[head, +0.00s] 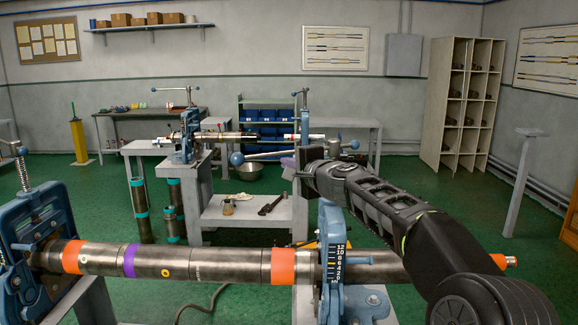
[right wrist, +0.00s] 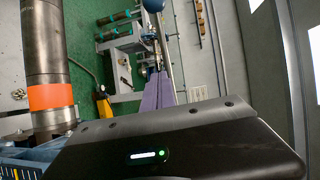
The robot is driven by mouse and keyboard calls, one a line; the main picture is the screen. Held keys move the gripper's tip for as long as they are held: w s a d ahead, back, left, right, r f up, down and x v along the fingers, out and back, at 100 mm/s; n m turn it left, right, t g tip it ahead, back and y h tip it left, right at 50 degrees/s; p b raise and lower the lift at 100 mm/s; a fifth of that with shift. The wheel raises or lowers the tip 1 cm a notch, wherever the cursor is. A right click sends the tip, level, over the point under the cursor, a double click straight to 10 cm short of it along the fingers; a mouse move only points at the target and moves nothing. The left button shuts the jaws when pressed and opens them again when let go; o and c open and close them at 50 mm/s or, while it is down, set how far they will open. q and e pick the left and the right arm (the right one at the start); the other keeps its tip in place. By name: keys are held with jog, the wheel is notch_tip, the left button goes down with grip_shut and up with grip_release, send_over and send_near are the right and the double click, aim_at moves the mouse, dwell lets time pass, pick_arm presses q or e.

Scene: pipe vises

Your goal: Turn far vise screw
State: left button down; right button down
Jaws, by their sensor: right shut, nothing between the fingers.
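The near right vise (head: 331,240) is blue, with a numbered scale, and stands around a grey pipe (head: 215,264) with orange and purple bands. A bar handle with blue ball ends (head: 237,158) crosses above this vise; a ball also shows in the right wrist view (right wrist: 153,5). My right gripper (head: 288,166) is at the bar, its pale purple fingers (right wrist: 157,90) shut and empty. The bar runs close beside the fingers; I cannot tell whether they touch. My right wrist hides the top of the vise and its screw. My left gripper is not in view.
Another blue vise (head: 35,235) holds the pipe's left end. Behind, a grey bench (head: 245,213) carries two more blue vises (head: 184,140) (head: 304,122) with a thinner pipe.

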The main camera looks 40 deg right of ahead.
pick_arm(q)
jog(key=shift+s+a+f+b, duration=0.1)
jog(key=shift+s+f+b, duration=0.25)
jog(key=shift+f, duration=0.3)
pick_arm(e)
jog(key=s+a+r, duration=0.1)
jog(key=s+a, duration=0.1)
jog(key=s, duration=0.8)
jog(key=shift+s+a, duration=0.15)
jog(key=shift+s, duration=0.1)
jog(key=shift+r, duration=0.15)
